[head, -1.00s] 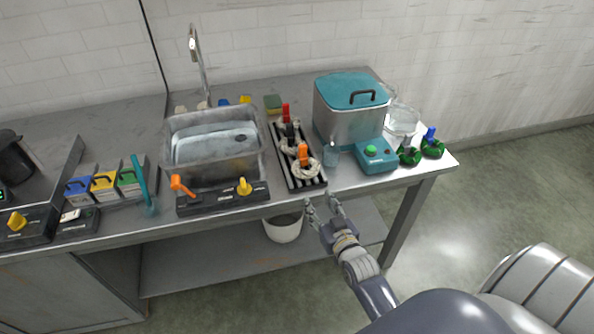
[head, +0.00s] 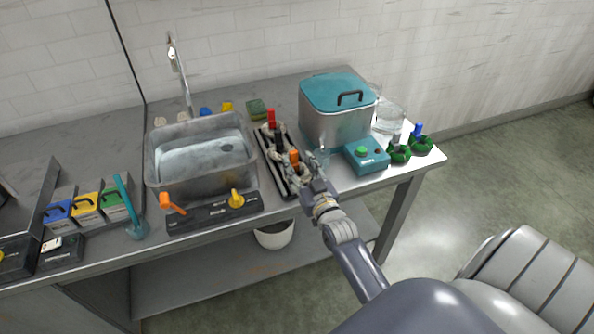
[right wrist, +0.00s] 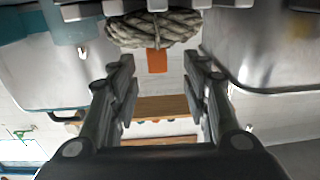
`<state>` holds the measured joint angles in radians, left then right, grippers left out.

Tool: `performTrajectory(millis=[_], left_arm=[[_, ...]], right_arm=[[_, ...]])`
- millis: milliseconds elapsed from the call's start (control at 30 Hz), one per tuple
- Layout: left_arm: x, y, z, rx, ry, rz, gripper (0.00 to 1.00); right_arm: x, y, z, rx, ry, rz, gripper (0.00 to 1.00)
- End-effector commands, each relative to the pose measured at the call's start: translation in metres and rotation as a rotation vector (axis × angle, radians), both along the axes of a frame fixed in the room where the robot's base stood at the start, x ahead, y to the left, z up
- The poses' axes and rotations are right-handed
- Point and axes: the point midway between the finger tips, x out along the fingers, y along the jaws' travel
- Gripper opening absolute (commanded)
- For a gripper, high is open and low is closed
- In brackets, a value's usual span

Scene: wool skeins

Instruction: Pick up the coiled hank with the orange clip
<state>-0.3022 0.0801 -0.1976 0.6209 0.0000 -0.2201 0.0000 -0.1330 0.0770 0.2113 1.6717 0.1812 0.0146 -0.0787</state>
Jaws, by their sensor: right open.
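The coiled hank with the orange clip is a cream twisted coil (right wrist: 153,28) at the top of the right wrist view. Its orange clip (right wrist: 157,60) shows between my fingertips in the picture. In the head view the orange clip (head: 294,157) stands at the near end of the black rack, and my gripper partly hides its coil. My right gripper (head: 307,167) is open at the rack's near right edge; its two fingers show apart in the right wrist view (right wrist: 161,72). I cannot see it touching the hank. My left gripper is out of view.
Hanks with a red clip (head: 271,118) and a black clip (head: 279,140) stand farther back in the rack. A teal-lidded pot (head: 335,118) and a teal device (head: 368,157) are to the right. A metal basin (head: 200,180) is to the left.

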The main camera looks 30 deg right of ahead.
Motion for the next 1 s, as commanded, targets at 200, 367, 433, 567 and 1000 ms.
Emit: performTrajectory(millis=[200,367,433,567,1000], left_arm=[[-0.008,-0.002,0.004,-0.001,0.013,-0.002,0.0],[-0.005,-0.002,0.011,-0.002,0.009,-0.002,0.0],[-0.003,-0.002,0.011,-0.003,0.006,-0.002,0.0],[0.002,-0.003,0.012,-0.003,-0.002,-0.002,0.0],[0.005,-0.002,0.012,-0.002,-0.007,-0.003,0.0]], right_arm=[[0.016,-0.005,0.004,-0.001,-0.001,0.001,0.43],[0.039,-0.013,0.006,0.0,0.0,0.001,0.43],[0.047,-0.014,0.005,0.0,-0.001,0.001,0.43],[0.055,-0.016,0.004,0.0,0.0,0.0,0.43],[0.056,-0.016,0.003,0.0,0.001,0.001,0.0]])
